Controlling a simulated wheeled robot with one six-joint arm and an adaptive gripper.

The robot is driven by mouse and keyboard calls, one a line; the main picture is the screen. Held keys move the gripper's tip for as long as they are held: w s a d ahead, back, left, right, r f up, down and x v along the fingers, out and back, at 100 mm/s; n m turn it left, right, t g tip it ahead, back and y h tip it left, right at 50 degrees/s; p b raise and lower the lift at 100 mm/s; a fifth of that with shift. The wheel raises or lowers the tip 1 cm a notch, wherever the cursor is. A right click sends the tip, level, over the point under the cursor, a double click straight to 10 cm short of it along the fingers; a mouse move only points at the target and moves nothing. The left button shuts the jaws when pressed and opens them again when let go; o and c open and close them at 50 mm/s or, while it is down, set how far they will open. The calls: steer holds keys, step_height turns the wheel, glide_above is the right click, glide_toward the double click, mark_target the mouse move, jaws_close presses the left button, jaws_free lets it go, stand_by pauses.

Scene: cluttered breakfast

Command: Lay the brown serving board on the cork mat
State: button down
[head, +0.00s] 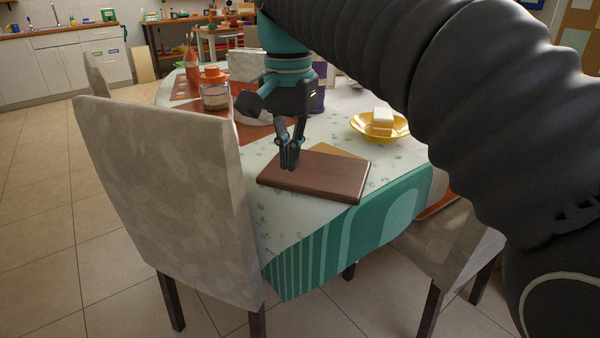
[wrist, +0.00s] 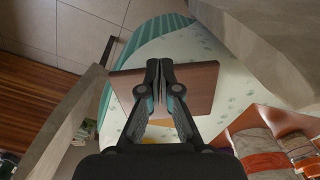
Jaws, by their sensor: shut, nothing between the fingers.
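The brown serving board (head: 325,177) lies flat near the front edge of the table. A tan corner of what looks like the cork mat (head: 338,149) shows past the board's far edge; the rest of it is hidden, so I cannot tell how much of the board rests on it. My gripper (head: 289,166) is shut and empty, with its fingertips over the left part of the board. In the wrist view the shut fingertips (wrist: 160,66) appear in front of the board (wrist: 201,82). I cannot tell whether they touch it.
A yellow dish (head: 357,128) with a butter block (head: 382,120) stands behind the board to the right. A jar with an orange lid (head: 215,92) and a red bottle (head: 192,60) stand at the back left. A grey chair (head: 165,180) stands close at the left.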

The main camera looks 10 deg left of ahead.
mark_target(302, 189)
steer(key=w+f, duration=0.1)
steer(key=f, duration=0.2)
steer(key=f+b, duration=0.1)
steer(key=f, duration=0.2)
steer(key=w+f, duration=0.1)
steer(key=f, duration=0.2)
steer(key=shift+w+d+f, duration=0.25)
steer(key=shift+w+d, duration=0.25)
steer(key=shift+w, duration=0.5)
